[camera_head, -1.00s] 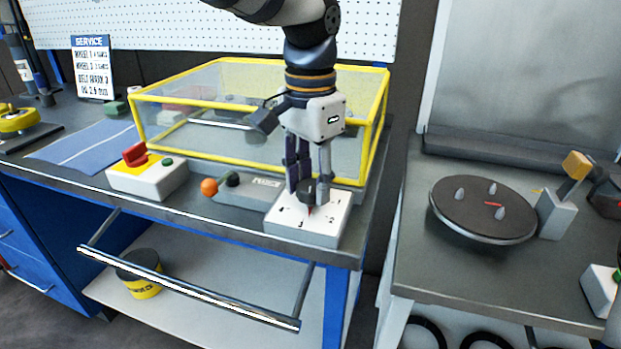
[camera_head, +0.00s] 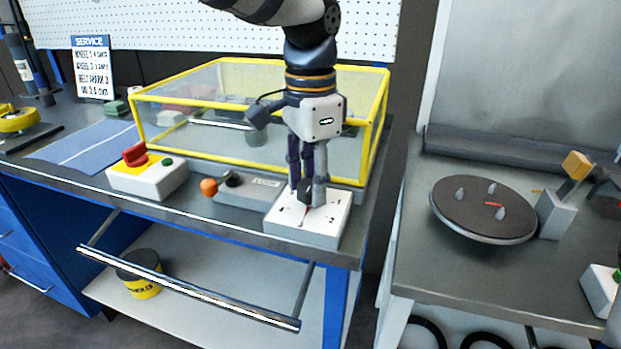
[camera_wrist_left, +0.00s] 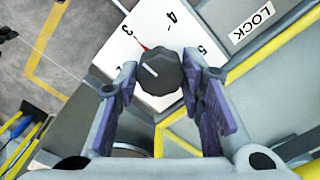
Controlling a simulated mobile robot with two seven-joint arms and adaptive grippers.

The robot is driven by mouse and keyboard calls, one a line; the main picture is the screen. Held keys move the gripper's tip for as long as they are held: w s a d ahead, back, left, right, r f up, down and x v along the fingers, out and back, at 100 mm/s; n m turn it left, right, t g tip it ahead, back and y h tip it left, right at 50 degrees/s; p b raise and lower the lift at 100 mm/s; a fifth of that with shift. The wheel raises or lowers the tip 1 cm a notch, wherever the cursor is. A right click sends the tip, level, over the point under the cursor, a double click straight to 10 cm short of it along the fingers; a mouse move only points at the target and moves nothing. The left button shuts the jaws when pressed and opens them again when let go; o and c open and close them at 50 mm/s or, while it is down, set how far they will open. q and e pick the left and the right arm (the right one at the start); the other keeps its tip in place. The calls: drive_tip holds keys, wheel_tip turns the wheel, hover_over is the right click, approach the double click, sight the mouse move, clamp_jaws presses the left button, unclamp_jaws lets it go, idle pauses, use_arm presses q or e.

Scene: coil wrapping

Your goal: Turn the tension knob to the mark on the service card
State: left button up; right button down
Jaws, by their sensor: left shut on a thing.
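The tension knob (camera_head: 307,189) is dark and sits on a white box (camera_head: 290,226) with numbered marks at the bench's front right corner. My left gripper (camera_head: 308,196) points down over the box, shut on the knob, one finger on each side. The service card (camera_head: 92,68) stands at the back left; its belt line seems to read mark 3.
A yellow-framed clear guard (camera_head: 262,165) stands right behind the box. A grey plate with an orange-ended lever (camera_head: 209,187) and a red-topped switch box (camera_head: 147,176) are to the left. A round turntable (camera_head: 484,208) stands on the other bench.

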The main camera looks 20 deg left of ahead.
use_arm(q)
drive_tip(key=o, duration=1.2)
wheel_tip(320, 180, up, 12)
